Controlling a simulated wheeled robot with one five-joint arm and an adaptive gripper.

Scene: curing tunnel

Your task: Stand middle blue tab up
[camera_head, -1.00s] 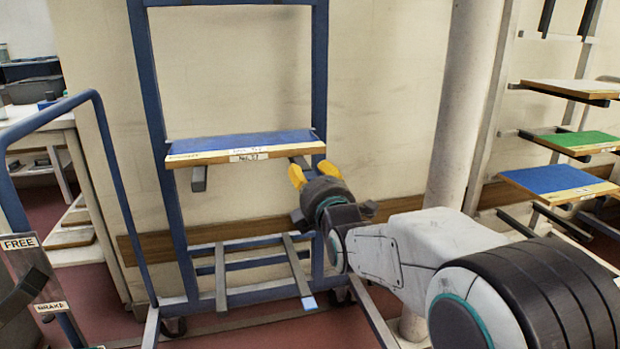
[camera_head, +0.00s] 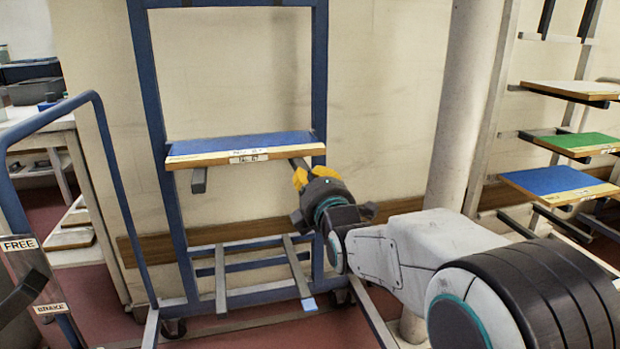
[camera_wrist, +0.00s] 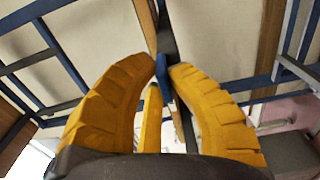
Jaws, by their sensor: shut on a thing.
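My gripper (camera_head: 299,177) is at the front end of the right support arm, under the right part of the blue-topped board (camera_head: 240,143) on the blue rack. In the wrist view its yellow fingers (camera_wrist: 165,72) are shut on a small blue tab (camera_wrist: 161,70) at the end of a dark bar. The fingers hide this tab in the head view, and its exact tilt is hard to tell. Another blue tab (camera_head: 309,304) is at the front end of the lower right support arm and looks folded flat.
The blue rack (camera_head: 157,100) stands against the wall. A pale column (camera_head: 465,110) is right of it. Farther right, a second rack holds a green board (camera_head: 578,142) and a blue board (camera_head: 558,180). A blue trolley handle (camera_head: 105,135) is at left.

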